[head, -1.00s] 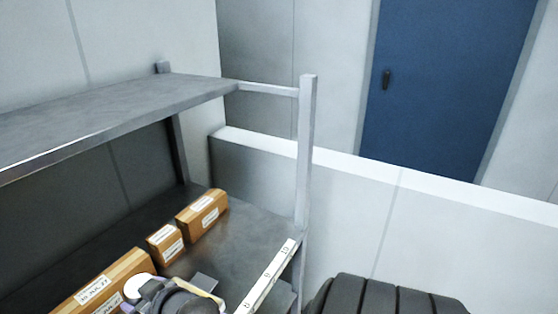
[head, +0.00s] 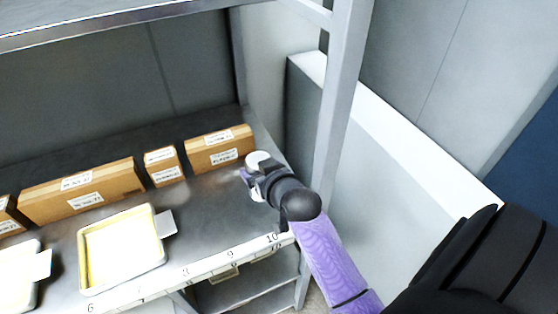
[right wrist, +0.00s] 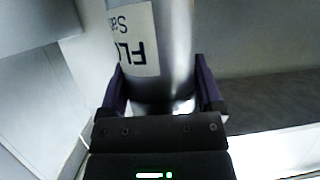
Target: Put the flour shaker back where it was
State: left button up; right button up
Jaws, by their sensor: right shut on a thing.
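The flour shaker is a metal cylinder with a white label, seen close up and upside down in the right wrist view (right wrist: 178,45). My right gripper (right wrist: 160,92) has its two purple fingers on either side of it and is shut on it. In the head view the shaker's pale round top (head: 258,158) shows beyond my right gripper (head: 252,178), at the right end of the shelf near position 10. I cannot tell whether the shaker's base touches the shelf. My left gripper is out of view.
Cardboard boxes (head: 218,150) line the back of the shelf (head: 205,215). A shallow tray (head: 120,252) with a yellow surface sits left of my gripper. A numbered strip (head: 210,265) runs along the front edge. A grey post (head: 340,110) stands right of my arm.

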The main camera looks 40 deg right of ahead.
jog(key=f+b, duration=0.3)
jog(key=f, duration=0.5)
jog(key=shift+a+f, duration=0.2)
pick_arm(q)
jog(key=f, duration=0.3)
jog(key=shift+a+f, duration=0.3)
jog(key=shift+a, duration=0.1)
pick_arm(e)
jog(key=shift+r, duration=0.1)
